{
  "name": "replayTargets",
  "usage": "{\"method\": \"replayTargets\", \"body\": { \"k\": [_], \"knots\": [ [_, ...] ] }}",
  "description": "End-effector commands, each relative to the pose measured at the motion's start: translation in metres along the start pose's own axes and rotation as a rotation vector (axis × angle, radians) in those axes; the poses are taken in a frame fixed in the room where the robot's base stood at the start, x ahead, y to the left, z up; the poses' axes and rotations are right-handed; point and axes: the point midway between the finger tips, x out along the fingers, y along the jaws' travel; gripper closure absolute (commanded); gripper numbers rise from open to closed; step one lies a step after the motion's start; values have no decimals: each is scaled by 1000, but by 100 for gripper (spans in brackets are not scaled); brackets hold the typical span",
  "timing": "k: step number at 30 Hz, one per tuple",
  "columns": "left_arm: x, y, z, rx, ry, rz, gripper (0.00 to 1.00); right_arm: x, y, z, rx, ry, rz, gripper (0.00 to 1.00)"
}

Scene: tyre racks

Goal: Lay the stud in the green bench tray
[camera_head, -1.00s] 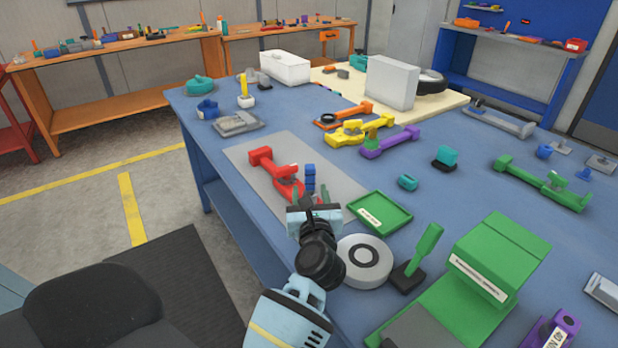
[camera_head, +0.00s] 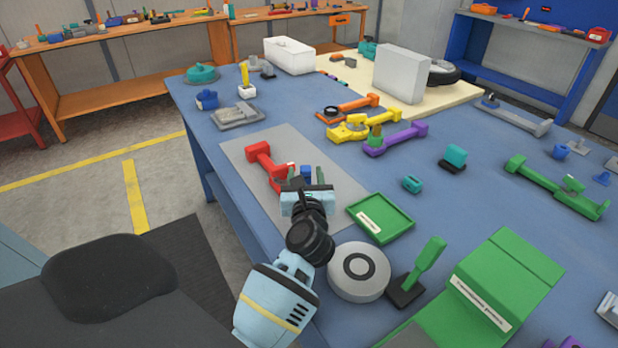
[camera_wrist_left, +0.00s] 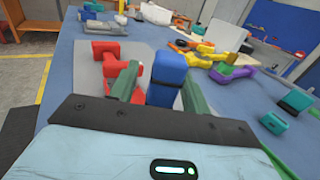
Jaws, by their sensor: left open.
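The green bench tray (camera_head: 394,213), with a white label, lies empty on the blue bench, right of my left gripper (camera_head: 302,178). A blue upright piece (camera_head: 306,173), which may be the stud, stands by the red fixture (camera_head: 262,160) on the grey mat. In the left wrist view the blue piece (camera_wrist_left: 167,78) rises between the two green fingers of my left gripper (camera_wrist_left: 160,90), with the red fixture (camera_wrist_left: 108,66) behind the left finger. My left gripper is open. The lower end of the blue piece is hidden by the gripper body. My right gripper is not seen.
A round grey disc (camera_head: 359,272) and a green-handled tool (camera_head: 421,272) stand in front of the tray. A large green box (camera_head: 505,285) is at front right. Yellow (camera_head: 365,126) and purple (camera_head: 396,139) fixtures lie beyond. A small teal block (camera_head: 412,184) sits behind the tray.

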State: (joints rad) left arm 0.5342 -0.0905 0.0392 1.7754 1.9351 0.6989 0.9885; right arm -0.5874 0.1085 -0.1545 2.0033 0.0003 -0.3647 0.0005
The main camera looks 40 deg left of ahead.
Motion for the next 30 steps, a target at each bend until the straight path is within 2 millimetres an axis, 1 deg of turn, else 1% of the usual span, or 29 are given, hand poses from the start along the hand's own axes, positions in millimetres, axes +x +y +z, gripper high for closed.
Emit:
{"method": "replayTargets", "body": {
  "k": [1, 2, 9, 12, 18, 21, 23, 30],
  "knots": [
    [0, 0, 0, 0, 0, 0, 53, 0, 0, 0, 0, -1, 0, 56],
    [0, 0, 0, 0, 0, 0, 57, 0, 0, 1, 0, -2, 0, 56],
    [0, 0, 0, 0, 0, 0, 88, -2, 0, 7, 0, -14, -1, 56],
    [0, 0, 0, 0, 0, 0, 100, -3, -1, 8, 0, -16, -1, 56],
    [0, 0, 0, 0, 0, 0, 100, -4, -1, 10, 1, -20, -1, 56],
    [0, 0, 6, -2, -2, 0, 100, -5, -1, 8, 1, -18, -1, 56],
    [0, 0, 14, -3, -4, 1, 100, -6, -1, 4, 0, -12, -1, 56],
    [0, -1, 61, -8, -7, 0, 100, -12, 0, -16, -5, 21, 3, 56]
  ]
}}
